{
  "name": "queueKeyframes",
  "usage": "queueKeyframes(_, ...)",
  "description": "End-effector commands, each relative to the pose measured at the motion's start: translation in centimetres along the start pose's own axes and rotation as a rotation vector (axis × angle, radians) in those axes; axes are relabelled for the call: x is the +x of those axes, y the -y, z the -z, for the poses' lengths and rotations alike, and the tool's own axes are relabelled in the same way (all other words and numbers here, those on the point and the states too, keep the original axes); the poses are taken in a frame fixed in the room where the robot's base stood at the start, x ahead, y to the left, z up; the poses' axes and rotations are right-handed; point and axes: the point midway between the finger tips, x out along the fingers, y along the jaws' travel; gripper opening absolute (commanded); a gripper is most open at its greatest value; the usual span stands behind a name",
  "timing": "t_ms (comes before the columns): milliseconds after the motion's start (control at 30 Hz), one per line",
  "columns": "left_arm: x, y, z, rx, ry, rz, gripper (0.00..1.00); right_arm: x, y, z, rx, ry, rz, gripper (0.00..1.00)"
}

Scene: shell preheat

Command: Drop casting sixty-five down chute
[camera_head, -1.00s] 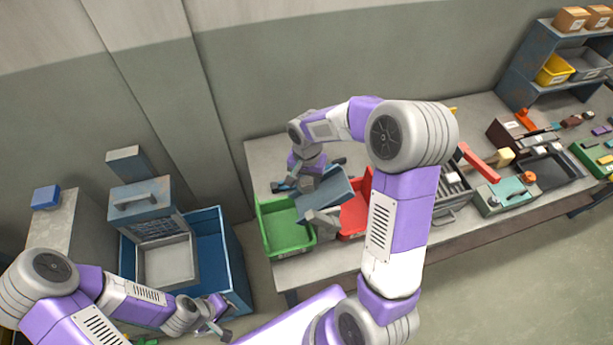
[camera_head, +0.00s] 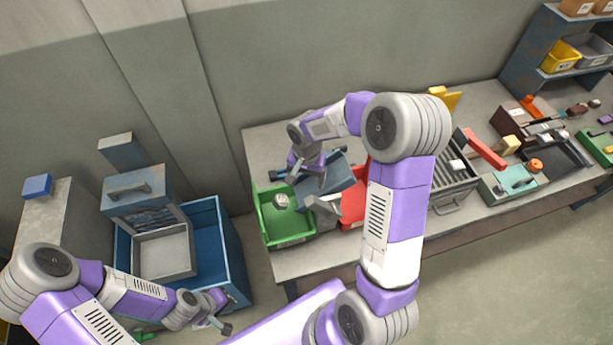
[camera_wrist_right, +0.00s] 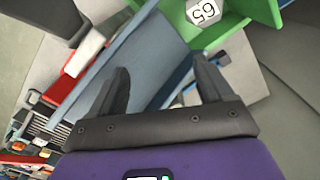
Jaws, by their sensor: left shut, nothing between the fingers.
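The casting (camera_head: 281,201), a small pale grey block, lies in the green bin (camera_head: 290,240). In the right wrist view the casting (camera_wrist_right: 205,12) shows the number 65 at the top, inside the green bin (camera_wrist_right: 238,28). A slate-blue tilted chute (camera_head: 343,184) stands between the green bin and the red bin (camera_head: 353,207). My right gripper (camera_wrist_right: 160,80) is open and empty above the blue chute (camera_wrist_right: 125,62), with the casting beyond its fingertips.
A slatted grey rack (camera_head: 453,187) and a teal box (camera_head: 510,188) are on the table right of my arm. A shelf (camera_head: 530,60) stands at the back right.

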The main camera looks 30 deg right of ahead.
Motion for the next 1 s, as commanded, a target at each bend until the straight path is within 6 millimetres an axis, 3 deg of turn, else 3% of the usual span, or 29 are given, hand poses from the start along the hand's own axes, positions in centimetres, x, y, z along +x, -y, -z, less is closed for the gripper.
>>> queueKeyframes(333,0.0,0.0,0.0,0.0,0.0,0.0,0.0,-0.5,0.0,0.1,0.001,-0.002,0.001,0.81)
queueKeyframes(700,0.0,0.0,0.0,0.0,0.0,0.0,0.0,-6.3,0.1,0.1,0.001,-0.003,0.003,0.81)
queueKeyframes(1000,0.0,0.0,0.0,0.0,0.0,0.0,0.0,-7.6,0.0,0.0,0.0,0.0,0.0,0.81)
